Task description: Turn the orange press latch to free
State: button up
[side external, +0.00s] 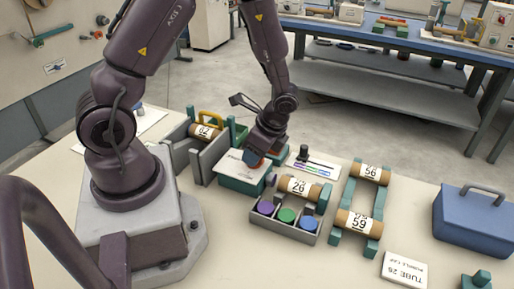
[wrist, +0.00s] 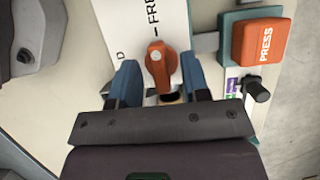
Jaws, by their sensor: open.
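The orange press latch (wrist: 158,66) is a small knob on a white label plate (wrist: 136,22). The plate shows part of a word beginning "FRE" beside a dark line, and a letter "D" at left. The latch's upper end points toward the top of the wrist view, near that line. My gripper (wrist: 159,72) is open, with one blue finger on each side of the latch and a visible gap to each. In the side view my gripper (side external: 256,160) is low over the teal press unit (side external: 242,184) and hides most of the latch.
An orange block marked PRESS (wrist: 262,44) and a black knob (wrist: 258,88) lie right of my fingers. Tube 26 (side external: 297,187), a tray of coloured caps (side external: 283,233) and a tube rack (side external: 340,205) stand right of the press. Tube 82 (side external: 205,131) lies behind, at left.

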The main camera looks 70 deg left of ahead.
jog(key=v, duration=1.3)
jog(key=s+d+r+n+t+h, duration=0.1)
jog(key=s+d+r+n+t, duration=0.1)
jog(key=s+r+n+t, duration=0.2)
jog(key=s+d+r+n+t+h, duration=0.2)
jog(key=s+d+r+n+t, duration=0.1)
jog(key=r, duration=0.7)
jog(key=s+n+t, duration=0.1)
jog(key=s+n, duration=0.1)
jog(key=s, duration=0.1)
jog(key=shift+s+r+t, duration=0.25)
jog(key=shift+s+t, duration=0.05)
